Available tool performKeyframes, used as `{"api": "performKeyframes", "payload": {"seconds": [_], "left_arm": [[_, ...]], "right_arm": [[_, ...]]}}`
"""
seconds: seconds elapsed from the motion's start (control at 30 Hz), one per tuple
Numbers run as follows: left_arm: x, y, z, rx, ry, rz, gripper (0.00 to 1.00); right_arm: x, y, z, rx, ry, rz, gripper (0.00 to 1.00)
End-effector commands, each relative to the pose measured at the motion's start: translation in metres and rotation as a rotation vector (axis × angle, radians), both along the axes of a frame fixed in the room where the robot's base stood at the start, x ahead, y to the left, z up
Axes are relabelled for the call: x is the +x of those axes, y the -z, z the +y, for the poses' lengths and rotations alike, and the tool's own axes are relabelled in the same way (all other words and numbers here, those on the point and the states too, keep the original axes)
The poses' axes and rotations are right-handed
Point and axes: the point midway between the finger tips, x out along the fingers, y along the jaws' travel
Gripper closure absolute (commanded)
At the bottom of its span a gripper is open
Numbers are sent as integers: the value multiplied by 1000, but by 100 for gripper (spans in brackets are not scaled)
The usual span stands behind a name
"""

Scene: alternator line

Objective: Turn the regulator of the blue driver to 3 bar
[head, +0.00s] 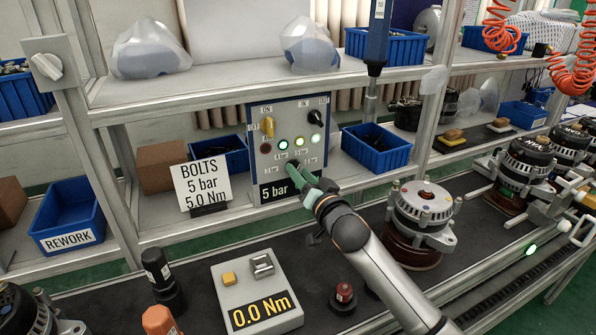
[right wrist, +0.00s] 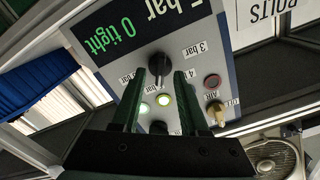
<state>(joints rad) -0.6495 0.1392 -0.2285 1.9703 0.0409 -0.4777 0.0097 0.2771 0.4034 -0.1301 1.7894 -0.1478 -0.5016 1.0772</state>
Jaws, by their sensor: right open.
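The control panel (head: 262,168) stands on the shelf, with lamps and knobs; its display (head: 279,191) reads 5 bar. The panel shows upside down in the right wrist view, where the display (right wrist: 123,38) reads bar and 0 tight in green. The black regulator knob (right wrist: 158,66) sits among bar labels, one reading 3 bar. My right gripper (head: 297,172) reaches the panel's lower part; its open fingertips (right wrist: 160,78) show on either side of the knob. I cannot tell whether they touch it. The blue driver (head: 378,35) hangs upright at the top. My left gripper is out of view.
A BOLTS sign (head: 202,184) reading 5 bar, 5.0 Nm stands left of the panel. Blue bins (head: 376,150) flank it. A torque tester (head: 250,290) reading 0.0 Nm and an alternator (head: 424,215) stand in front, either side of my right arm. A shelf post (head: 437,110) rises right.

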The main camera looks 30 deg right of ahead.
Motion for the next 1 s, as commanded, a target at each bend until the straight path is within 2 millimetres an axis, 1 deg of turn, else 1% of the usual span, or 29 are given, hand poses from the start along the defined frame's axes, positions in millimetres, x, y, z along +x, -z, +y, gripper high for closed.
{"api": "performKeyframes", "payload": {"seconds": [0.1, 0.2, 0.5, 0.53, 0.9, 1.0], "left_arm": [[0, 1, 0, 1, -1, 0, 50], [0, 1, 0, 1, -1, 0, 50], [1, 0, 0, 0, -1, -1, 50], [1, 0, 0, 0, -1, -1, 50], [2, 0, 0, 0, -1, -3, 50], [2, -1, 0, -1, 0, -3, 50]], "right_arm": [[11, 0, 0, -2, 0, -1, 56], [15, 0, -1, -2, 0, 0, 56], [17, 0, -1, -1, 0, 0, 56], [17, 0, -1, -1, 0, 0, 57], [17, 0, -1, -1, -1, 1, 99], [17, 0, -1, -1, -1, 1, 100]]}}
